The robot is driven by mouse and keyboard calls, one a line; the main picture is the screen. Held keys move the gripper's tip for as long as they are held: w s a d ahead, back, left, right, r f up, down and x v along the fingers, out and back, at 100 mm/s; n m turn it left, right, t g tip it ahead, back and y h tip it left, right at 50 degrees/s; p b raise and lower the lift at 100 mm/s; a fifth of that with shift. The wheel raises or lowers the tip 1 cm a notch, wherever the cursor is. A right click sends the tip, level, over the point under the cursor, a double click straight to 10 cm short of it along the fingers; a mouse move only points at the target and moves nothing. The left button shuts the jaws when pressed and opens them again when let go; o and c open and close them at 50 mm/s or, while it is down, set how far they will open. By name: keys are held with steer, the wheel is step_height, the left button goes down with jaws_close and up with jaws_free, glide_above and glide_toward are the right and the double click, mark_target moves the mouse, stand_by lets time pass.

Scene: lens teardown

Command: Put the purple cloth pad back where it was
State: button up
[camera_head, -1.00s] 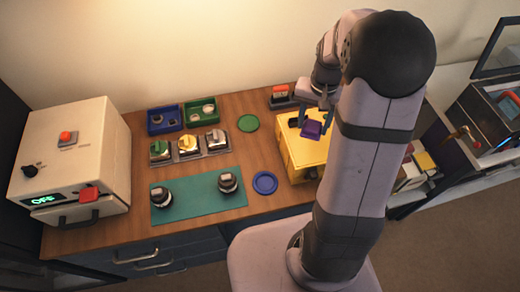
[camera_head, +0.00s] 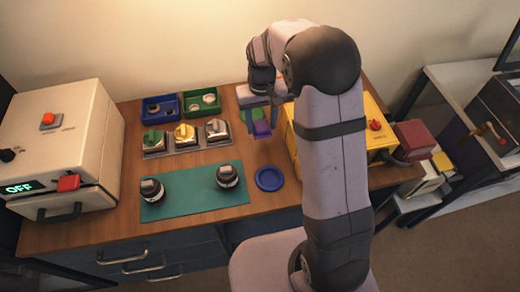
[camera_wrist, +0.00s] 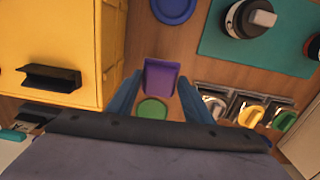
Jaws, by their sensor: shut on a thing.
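A blue round pad (camera_head: 269,178) lies nearer the front edge.
The yellow box (camera_head: 374,149) with a red knob stands right of my gripper, partly hidden by my arm.

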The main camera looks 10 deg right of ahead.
mark_target(260, 124)
steer(key=shift+w+a+r, duration=0.1)
steer(key=shift+w+r, duration=0.2)
steer(key=shift+r, duration=0.35)
steer(key=shift+w+r, duration=0.25)
steer(key=shift+r, duration=0.35)
steer(key=shift+s, duration=0.2)
steer(key=shift+f+p, duration=1.3)
steer(key=shift+f, duration=3.75)
steer(key=shift+f, duration=0.15)
steer(key=o, duration=1)
step_height(260, 124, up, 12)
steer(key=b, duration=0.3)
steer(key=shift+r, duration=0.2)
